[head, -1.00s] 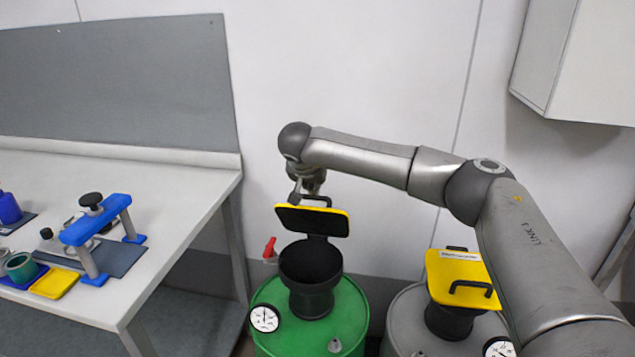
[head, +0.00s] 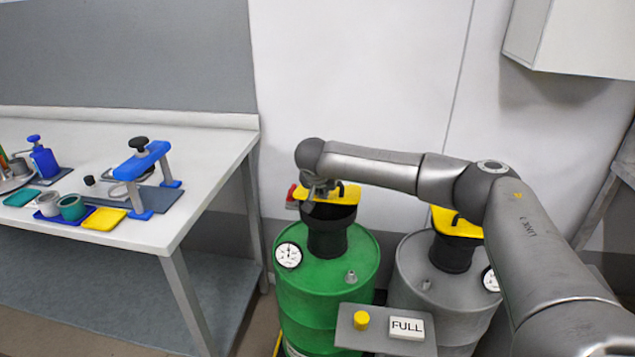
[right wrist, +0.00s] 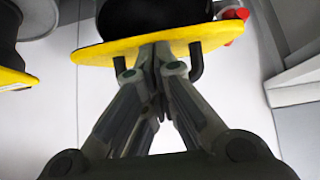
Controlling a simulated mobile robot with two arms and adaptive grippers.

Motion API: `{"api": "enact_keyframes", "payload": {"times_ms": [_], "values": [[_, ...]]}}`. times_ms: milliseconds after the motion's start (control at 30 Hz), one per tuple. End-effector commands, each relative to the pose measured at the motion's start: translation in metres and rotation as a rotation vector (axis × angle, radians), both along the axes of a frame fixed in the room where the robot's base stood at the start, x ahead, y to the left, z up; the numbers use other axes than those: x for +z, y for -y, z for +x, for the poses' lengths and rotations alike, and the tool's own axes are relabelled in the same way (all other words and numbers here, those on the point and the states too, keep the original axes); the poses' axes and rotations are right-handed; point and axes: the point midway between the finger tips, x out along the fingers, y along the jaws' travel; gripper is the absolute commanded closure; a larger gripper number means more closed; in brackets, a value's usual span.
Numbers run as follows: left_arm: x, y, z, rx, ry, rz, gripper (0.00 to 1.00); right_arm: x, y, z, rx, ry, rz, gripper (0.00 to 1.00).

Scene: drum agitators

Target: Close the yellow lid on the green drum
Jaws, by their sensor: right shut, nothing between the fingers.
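The green drum (head: 335,290) stands on the floor with a black neck (head: 327,240) on top. Its yellow lid (head: 347,194) is tilted over the back of the neck and still partly raised, with dark neck showing below it. In the right wrist view the lid (right wrist: 110,50) shows as a yellow plate with a black handle (right wrist: 196,62). My right gripper (head: 320,190) is at the lid. Its closed fingertips (right wrist: 163,48) are at the lid's handle side, seemingly touching it, holding nothing. My left gripper is out of view.
A grey drum (head: 425,268) with its own yellow lid (head: 452,226) stands at right. A panel (head: 375,334) with a yellow button and FULL sign is in front. The left table (head: 215,160) holds a blue clamp stand (head: 142,160) and several small containers.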

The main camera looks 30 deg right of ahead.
Motion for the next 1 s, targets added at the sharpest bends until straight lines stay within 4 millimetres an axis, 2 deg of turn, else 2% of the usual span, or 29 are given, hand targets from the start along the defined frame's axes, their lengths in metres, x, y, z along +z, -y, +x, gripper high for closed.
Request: {"api": "enact_keyframes", "payload": {"times_ms": [100,400,833,1000], "values": [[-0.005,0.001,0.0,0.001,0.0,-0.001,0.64,-0.011,0.002,-0.002,-0.001,-0.001,-0.001,1.0],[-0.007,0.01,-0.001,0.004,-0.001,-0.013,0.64,-0.018,0.003,-0.002,0.0,0.001,-0.001,1.0],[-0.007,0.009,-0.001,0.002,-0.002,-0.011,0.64,-0.018,0.003,-0.002,-0.001,0.0,-0.001,1.0],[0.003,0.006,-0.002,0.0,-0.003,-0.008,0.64,-0.005,0.001,-0.002,-0.001,0.001,0.0,1.0]]}}
